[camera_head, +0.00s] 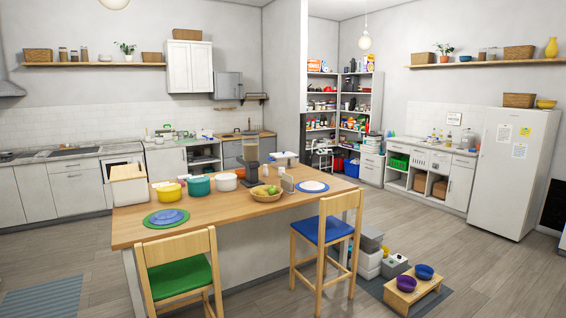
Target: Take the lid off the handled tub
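Neither of my grippers is in view. I cannot tell for sure which container is the handled tub. A pale bin with a grey top (370,238) stands on the floor behind the right stool, partly hidden by it. On the island, a white box with a wooden lid (128,172) stands at the left end, and a small white container (285,158) stands at the far edge. Handles are too small to make out.
The wooden island (225,208) fills the middle, with bowls, plates and a tall dispenser (250,160) on it. A green-seated chair (180,272) and a blue-seated stool (327,229) stand at its front. A low stand (411,288) holds two pet bowls.

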